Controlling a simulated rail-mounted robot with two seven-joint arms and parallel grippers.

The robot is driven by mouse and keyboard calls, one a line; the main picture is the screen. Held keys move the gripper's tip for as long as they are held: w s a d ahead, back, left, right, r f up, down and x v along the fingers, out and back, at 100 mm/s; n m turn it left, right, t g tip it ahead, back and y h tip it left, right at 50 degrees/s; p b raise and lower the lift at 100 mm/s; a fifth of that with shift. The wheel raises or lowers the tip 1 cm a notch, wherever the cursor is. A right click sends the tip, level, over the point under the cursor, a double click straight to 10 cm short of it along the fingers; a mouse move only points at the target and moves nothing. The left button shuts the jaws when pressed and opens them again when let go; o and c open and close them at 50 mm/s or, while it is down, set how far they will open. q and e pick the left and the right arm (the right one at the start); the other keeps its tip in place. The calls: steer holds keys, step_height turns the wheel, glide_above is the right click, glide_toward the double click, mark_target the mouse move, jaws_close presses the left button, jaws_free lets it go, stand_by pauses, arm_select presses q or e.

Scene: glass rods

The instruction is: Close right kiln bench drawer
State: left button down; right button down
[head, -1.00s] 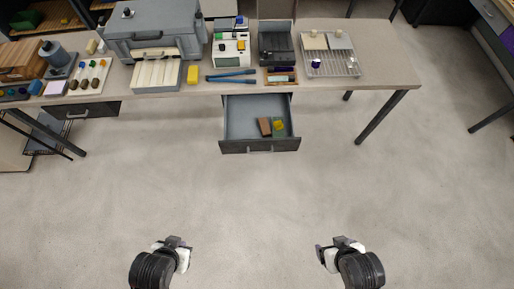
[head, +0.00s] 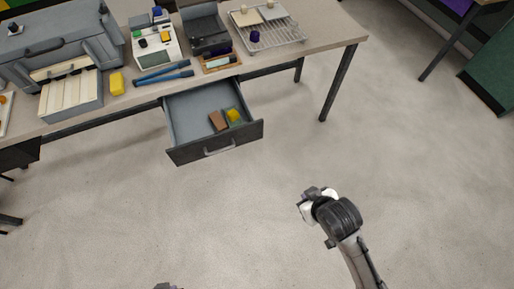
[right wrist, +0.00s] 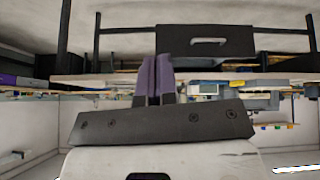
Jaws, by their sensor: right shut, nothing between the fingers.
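The right kiln bench drawer (head: 217,150) is pulled out from under the bench, its dark front and metal handle (head: 219,149) facing me. Inside lie a brown block (head: 217,121) and a yellow-green item (head: 234,115). My right gripper (head: 307,201) is in front of the drawer and to its right, apart from it. In the right wrist view its purple fingers (right wrist: 153,80) are together and empty, and the dark drawer front (right wrist: 175,42) with its handle shows beyond them. Only a sliver of my left gripper (head: 168,286) shows at the bottom edge; its fingers are hidden.
A bench leg (head: 338,85) stands right of the drawer. The floor before the drawer is clear.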

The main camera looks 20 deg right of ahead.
steer(key=w+d+f+t+h+b, duration=0.1)
steer(key=w+f+b, duration=0.3)
steer(key=f+b, duration=0.35)
steer(key=w+f+h+b, duration=0.1)
steer(key=w+f+b, duration=0.3)
steer(key=f+b, duration=0.3)
steer(key=n+t+y+b, duration=0.3)
steer(key=n+t+b, duration=0.55)
steer(key=n, duration=2.55)
glide_toward(255, 133)
steer(key=w, duration=0.2)
steer(key=w+f+t, duration=0.1)
steer(key=w, duration=0.2)
steer(key=w+f+t+b, duration=0.1)
steer(key=w, duration=0.1)
steer(key=shift+w+a+f, duration=0.1)
steer(key=shift+w+a, duration=0.1)
steer(key=shift+a, duration=0.1)
